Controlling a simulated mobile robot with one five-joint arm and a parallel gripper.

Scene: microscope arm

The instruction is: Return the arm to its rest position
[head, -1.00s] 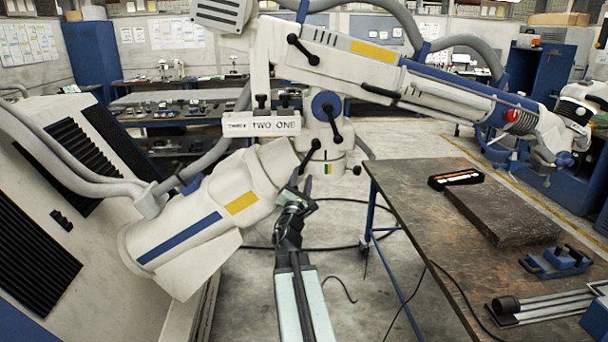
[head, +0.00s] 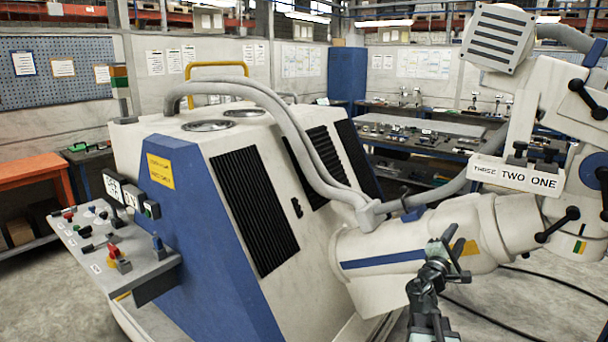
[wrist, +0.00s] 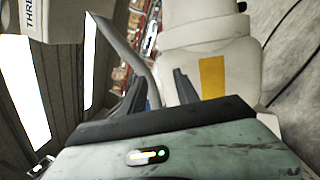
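The white jointed arm of the machine (head: 510,225) enters at the right of the head view, with a blue stripe and a yellow patch. A plate reading "THREE TWO ONE" (head: 515,178) hangs on it. My gripper (head: 449,240) points up in front of this arm and overlaps it in the picture. In the wrist view, my two dark fingers (wrist: 160,88) stand apart with nothing between them. The arm's white body and yellow patch (wrist: 212,77) lie beyond them. The far end of the machine arm is out of view.
A white and blue cabinet (head: 205,240) with black vents and grey hoses (head: 310,150) fills the middle. A control panel (head: 105,240) with several knobs and switches juts from its left. An orange bench (head: 30,172) stands far left. Black cables (head: 540,320) cross the floor at right.

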